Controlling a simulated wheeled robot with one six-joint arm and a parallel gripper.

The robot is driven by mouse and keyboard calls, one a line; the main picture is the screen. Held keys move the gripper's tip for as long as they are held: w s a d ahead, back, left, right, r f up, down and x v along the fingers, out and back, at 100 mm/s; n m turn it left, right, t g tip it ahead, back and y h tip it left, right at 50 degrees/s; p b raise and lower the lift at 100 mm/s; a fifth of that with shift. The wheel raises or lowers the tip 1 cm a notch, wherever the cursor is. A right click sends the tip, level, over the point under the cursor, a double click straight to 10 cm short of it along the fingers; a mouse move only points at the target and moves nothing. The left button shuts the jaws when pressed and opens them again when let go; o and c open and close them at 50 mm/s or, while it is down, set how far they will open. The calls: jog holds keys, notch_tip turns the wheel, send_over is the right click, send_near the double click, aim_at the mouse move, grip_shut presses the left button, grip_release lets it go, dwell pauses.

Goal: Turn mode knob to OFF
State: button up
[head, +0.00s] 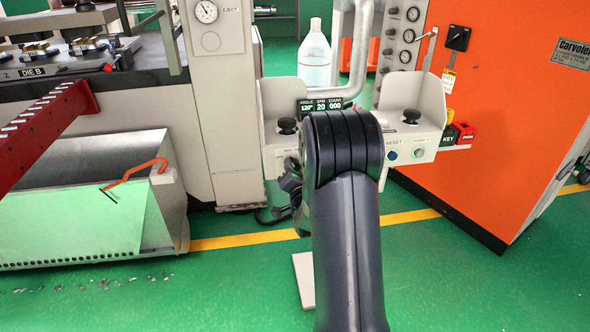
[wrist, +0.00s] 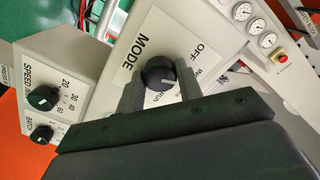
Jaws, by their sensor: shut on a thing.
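The black round mode knob (wrist: 158,72) sits on a white plate (wrist: 140,50) marked MODE, tilted in the wrist view. The OFF label is at its upper right, another label, partly hidden, at its right, and RUN below it. In the head view my arm hides the knob, and only part of my gripper (head: 292,186) shows.
The speed knob (wrist: 43,97) and batch knob (wrist: 41,134) are left of the mode plate. Several gauges (wrist: 253,25) are at the upper right. In the head view, a black readout (head: 320,105), a clear bottle (head: 314,60) and an orange cabinet (head: 500,120) stand around my arm.

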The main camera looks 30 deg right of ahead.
jog(key=shift+f+b, duration=0.1)
jog(key=shift+b, duration=0.25)
jog(key=shift+n+b, duration=0.3)
jog(key=n+b, duration=0.6)
jog(key=b, duration=0.2)
jog(key=shift+n+b, duration=0.55)
jog(key=shift+n, duration=0.05)
jog(key=o, duration=1)
